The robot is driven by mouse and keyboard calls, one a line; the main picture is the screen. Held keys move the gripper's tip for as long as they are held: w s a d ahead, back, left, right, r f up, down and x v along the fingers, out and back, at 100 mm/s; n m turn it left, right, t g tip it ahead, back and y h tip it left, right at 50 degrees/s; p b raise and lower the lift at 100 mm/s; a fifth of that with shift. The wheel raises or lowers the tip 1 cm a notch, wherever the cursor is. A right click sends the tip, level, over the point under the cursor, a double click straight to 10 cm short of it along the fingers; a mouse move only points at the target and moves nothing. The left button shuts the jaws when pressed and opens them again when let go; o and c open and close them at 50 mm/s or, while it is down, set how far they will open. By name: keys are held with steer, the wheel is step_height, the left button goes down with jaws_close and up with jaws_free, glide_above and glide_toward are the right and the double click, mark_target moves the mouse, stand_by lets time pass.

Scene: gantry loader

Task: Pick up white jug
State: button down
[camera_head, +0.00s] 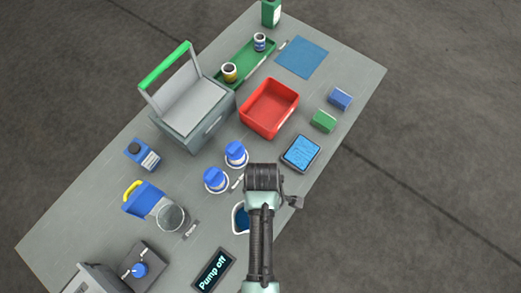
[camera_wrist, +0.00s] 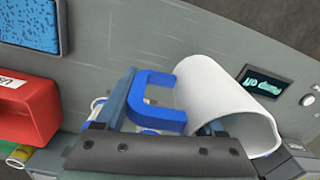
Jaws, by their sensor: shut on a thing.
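The white jug (camera_wrist: 225,95) has a white round body and a blue handle (camera_wrist: 155,95), large in the wrist view. My gripper (camera_wrist: 160,110) is shut on the jug at its blue handle, with a finger on each side. In the head view, my arm covers most of the jug (camera_head: 236,220); only part of its white rim and a blue patch show left of the arm. I cannot tell whether its base touches the table.
Two blue-topped white containers (camera_head: 215,180) stand close left of my arm. A blue jug with a yellow handle (camera_head: 142,198) and a clear beaker (camera_head: 170,216) are further left. A "Pump off" display (camera_head: 213,270), a red bin (camera_head: 269,107) and a blue-topped tray (camera_head: 300,153) are nearby.

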steer(key=shift+r, duration=2.65)
stand_by(1.0)
